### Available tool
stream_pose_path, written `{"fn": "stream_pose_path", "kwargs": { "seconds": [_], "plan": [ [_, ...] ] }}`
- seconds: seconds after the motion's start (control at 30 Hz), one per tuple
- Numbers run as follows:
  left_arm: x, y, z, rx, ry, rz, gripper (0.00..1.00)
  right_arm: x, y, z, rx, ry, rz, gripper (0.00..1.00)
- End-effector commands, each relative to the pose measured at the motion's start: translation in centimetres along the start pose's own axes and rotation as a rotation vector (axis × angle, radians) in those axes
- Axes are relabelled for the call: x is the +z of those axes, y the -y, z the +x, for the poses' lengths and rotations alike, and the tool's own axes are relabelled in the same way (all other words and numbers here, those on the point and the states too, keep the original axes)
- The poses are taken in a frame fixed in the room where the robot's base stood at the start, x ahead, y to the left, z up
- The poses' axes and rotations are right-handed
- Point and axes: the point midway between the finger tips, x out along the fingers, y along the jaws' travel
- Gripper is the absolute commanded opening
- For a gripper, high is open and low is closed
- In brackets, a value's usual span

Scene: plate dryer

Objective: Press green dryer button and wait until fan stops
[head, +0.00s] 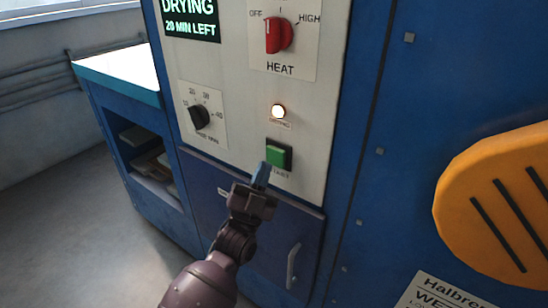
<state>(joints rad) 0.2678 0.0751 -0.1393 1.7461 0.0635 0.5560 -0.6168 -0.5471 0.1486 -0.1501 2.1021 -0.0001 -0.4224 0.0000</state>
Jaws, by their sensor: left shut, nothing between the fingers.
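The green button (278,155) sits in a dark square frame low on the dryer's white control panel (240,110). My left gripper (262,172) is shut and empty, with its tips just below and left of the button. I cannot tell whether the tips touch it. A round lamp (278,111) above the button glows white. The display (191,17) at the top left of the panel reads "DRYING 20 MIN LEFT" in green letters. My right gripper is not in view.
A red heat knob (278,35) is at the panel's top and a black timer knob (199,117) at its left. A cabinet door with a handle (292,266) is below. An orange slotted cover (500,205) is at right. A blue shelf unit (125,115) stands left.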

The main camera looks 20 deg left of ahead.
Motion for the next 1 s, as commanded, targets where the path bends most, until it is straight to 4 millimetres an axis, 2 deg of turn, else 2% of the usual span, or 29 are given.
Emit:
{"fn": "stream_pose_path", "kwargs": {
  "seconds": [0.43, 1.0],
  "plan": [
    [-2.0, 2.0, -2.3, -0.002, -0.003, 0.001, 0.00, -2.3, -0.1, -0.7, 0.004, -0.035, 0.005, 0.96],
    [-2.2, 2.2, -2.9, 0.000, -0.001, 0.000, 0.00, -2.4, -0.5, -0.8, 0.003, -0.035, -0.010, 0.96]
  ]
}}
